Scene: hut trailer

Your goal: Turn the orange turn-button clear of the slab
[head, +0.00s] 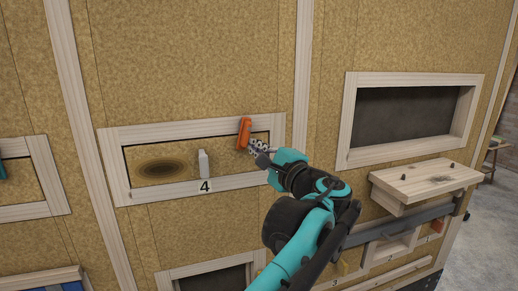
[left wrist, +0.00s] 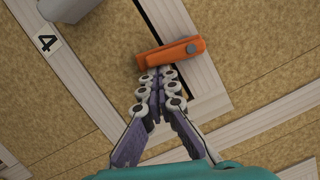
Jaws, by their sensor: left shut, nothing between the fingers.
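The orange turn-button (head: 244,132) sits on the top rail of the frame marked 4 and points down, its lower end overlapping the slab (head: 225,152). In the left wrist view the turn-button (left wrist: 170,52) shows a grey pivot at one end and crosses the dark gap onto the slab (left wrist: 110,50). The slab has a dark knot and a pale handle (head: 204,163). My left gripper (head: 254,143) is shut and empty, its fingertips close beside the button's free end. The fingertips (left wrist: 160,74) also show in the left wrist view; I cannot tell whether they touch it. My right gripper is out of view.
A pale wooden frame (head: 155,197) surrounds the slab, with a number 4 plate (head: 205,186) below. At right are a dark framed opening (head: 405,112) and a small wooden shelf (head: 428,180) above a grey rail. The wall above the frame is clear.

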